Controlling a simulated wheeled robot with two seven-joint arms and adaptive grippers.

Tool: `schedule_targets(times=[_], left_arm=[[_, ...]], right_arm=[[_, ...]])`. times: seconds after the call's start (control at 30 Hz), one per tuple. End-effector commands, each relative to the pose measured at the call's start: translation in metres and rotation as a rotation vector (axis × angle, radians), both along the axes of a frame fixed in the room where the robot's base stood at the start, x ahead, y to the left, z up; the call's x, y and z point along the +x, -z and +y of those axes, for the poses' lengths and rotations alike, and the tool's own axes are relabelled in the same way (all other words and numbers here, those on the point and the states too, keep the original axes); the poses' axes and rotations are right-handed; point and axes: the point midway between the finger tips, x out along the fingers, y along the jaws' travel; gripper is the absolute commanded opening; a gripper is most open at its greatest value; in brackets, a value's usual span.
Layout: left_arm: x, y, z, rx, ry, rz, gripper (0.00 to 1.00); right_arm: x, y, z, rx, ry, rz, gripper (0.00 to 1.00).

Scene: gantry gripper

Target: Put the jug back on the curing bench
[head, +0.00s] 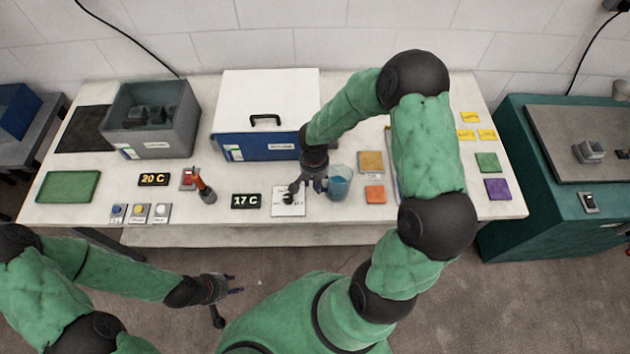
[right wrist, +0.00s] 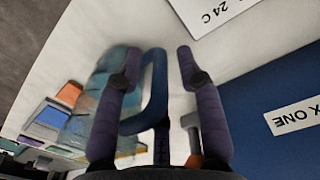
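The jug (head: 339,185) is translucent with blue-green contents and stands upright on the pale bench (head: 430,222), right of the white card. In the right wrist view the jug (right wrist: 108,72) shows with its dark blue loop handle (right wrist: 158,80). My right gripper (head: 305,188) is at the jug's left side. Its two fingers (right wrist: 153,68) are apart, with part of the handle between them; the left finger overlaps the jug and handle in that view. Contact cannot be told. My left gripper (head: 236,284) is open and empty, in front of the bench.
A blue cool box (head: 250,147) with a white lid stands behind my right gripper. A grey bin (head: 150,120) is at the back left. Displays reading 20 C (head: 154,180) and 17 C (head: 245,201) and a white card (head: 284,208) lie nearby. A green cabinet (head: 520,215) stands right.

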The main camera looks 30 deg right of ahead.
Motion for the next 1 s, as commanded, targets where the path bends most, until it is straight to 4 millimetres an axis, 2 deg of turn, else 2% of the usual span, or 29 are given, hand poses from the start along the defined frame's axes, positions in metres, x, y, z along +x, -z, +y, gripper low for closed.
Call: schedule_targets(times=[0.17, 0.23, 0.6, 0.73, 0.9, 1.0], left_arm=[[0.000, -0.004, 0.000, 0.000, 0.000, 0.000, 0.40], [0.000, -0.006, 0.000, 0.000, 0.000, 0.000, 0.40], [0.000, -0.020, 0.000, 0.000, 0.000, 0.000, 0.40], [0.000, -0.022, 0.000, 0.000, 0.000, 0.000, 0.40], [0.000, -0.024, 0.000, 0.000, 0.000, 0.000, 0.40], [0.000, -0.024, 0.000, 0.000, 0.000, 0.000, 0.40]], right_arm=[[0.000, -0.004, 0.000, 0.000, 0.000, 0.000, 0.38], [0.001, -0.011, 0.000, -0.002, 0.001, -0.004, 0.38], [0.002, -0.084, 0.001, -0.001, -0.001, -0.004, 0.38], [0.002, -0.104, 0.001, 0.000, 0.000, -0.002, 0.38], [0.002, -0.119, 0.002, -0.001, -0.001, -0.001, 0.38], [0.001, -0.119, 0.005, 0.010, -0.010, 0.001, 0.38]])
